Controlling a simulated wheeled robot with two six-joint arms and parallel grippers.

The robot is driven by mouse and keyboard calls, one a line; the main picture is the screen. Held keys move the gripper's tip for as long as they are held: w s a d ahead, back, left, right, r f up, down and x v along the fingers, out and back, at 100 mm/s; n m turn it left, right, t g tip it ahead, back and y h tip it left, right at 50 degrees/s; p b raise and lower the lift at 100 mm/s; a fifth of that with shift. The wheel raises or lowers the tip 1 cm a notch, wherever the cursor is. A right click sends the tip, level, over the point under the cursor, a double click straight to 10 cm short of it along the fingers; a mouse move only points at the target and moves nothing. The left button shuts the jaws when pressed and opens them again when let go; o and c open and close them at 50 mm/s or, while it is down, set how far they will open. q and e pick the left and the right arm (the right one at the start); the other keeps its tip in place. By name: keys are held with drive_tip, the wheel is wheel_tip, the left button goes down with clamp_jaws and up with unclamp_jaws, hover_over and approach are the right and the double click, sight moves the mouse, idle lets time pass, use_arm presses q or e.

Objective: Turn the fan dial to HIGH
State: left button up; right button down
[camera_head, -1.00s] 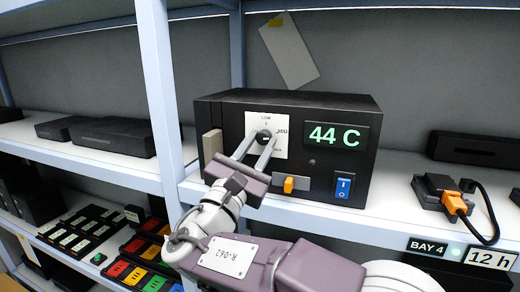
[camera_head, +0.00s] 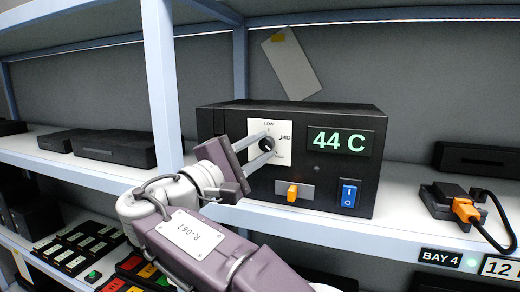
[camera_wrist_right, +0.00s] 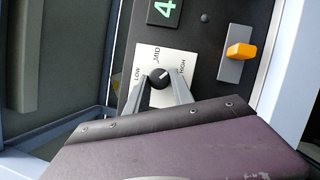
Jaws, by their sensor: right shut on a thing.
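The fan dial is a dark round knob (camera_head: 268,143) on a white plate (camera_head: 283,127) marked LOW, MID and HIGH, on the front of a black box (camera_head: 335,185). My right gripper (camera_head: 266,146) is shut on the knob, one finger on each side. In the right wrist view the knob (camera_wrist_right: 158,75) sits between the fingertips (camera_wrist_right: 159,79). Its short white mark seems to point between MID and HIGH, but it is small. In the head view the fingers partly cover the HIGH label. My left gripper is not in view.
An orange plug (camera_head: 466,211) with a cable lies to the right. A shelf post (camera_head: 162,90) stands left of my gripper.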

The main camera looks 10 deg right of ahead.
drive_tip(key=shift+m+g, duration=0.3)
drive_tip(key=shift+m, duration=0.6)
drive_tip(key=c, duration=1.1)
unclamp_jaws()
drive_tip(key=shift+a, duration=0.1)
drive_tip(key=shift+s, duration=0.1)
drive_tip(key=shift+s+a+f, duration=0.1)
drive_tip(key=shift+s+a, duration=0.05)
drive_tip(key=shift+a, duration=0.2)
drive_tip(key=r+v, duration=0.1)
drive_tip(key=v, duration=0.7)
drive_tip(key=shift+s+f+b, duration=0.15)
drive_tip(key=shift+f+b, duration=0.1)
drive_tip(key=shift+b, duration=0.15)
